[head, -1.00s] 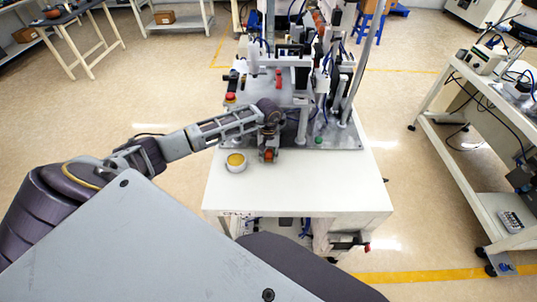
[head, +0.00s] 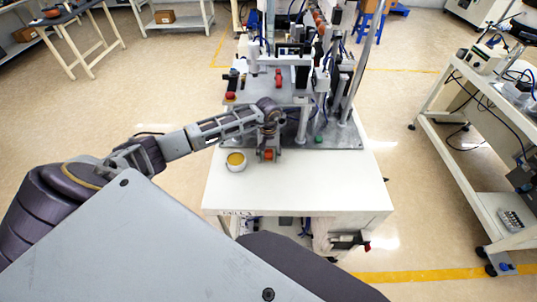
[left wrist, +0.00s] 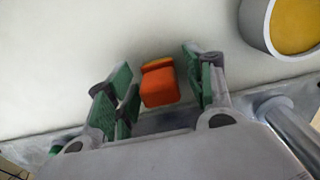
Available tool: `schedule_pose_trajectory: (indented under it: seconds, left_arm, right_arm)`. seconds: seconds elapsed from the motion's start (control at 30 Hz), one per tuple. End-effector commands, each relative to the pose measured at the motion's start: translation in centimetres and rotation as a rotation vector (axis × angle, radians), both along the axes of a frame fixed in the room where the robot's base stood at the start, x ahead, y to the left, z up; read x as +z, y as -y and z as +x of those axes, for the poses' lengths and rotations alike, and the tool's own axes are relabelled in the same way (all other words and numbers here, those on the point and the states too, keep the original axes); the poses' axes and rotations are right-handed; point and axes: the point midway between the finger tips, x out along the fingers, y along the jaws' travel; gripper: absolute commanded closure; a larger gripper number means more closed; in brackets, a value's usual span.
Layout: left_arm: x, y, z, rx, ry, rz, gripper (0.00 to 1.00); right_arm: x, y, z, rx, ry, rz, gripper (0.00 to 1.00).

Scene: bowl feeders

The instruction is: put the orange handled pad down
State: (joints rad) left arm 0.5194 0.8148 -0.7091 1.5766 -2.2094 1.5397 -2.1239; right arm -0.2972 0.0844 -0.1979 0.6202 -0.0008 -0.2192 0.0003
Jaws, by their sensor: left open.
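The orange handled pad (left wrist: 160,84) is between the fingers of my left gripper (left wrist: 160,92) in the left wrist view, with a clear gap on its right side. The pad also shows as a small orange patch (head: 268,155) at the gripper in the head view. The pad appears to be down on the white table (head: 310,185). My left gripper (head: 268,157) is open, low over the table, with green-lined fingers on both sides of the pad. My right gripper is not in view.
A white bowl (head: 236,169) with yellow contents stands just left of the gripper; it also shows in the left wrist view (left wrist: 253,30). The feeder machine (head: 300,80) stands at the back of the table. The table's front and right are clear.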

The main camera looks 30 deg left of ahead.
Motion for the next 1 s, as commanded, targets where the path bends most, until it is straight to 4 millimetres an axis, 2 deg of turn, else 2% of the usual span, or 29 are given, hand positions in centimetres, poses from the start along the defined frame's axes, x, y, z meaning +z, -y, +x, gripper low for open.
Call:
schedule_pose_trajectory:
  seconds: [0.17,0.27,0.53,0.8,1.0]
  left_arm:
    - [0.3,0.0,0.0,0.0,0.0,0.0,0.47]
    - [1.2,-0.1,0.1,-0.001,0.003,0.002,0.47]
    - [4.9,-0.1,0.1,-0.001,0.004,0.001,0.47]
    - [8.8,-0.1,0.1,0.0,0.003,0.001,0.47]
    - [11.0,0.0,0.1,0.0,0.002,0.001,0.47]
  right_arm:
    - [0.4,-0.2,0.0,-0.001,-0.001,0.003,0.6]
    - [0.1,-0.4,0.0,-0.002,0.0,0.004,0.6]
    - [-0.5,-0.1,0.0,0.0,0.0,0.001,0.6]
    - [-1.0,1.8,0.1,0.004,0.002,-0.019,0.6]
    - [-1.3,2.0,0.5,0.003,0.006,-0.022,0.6]
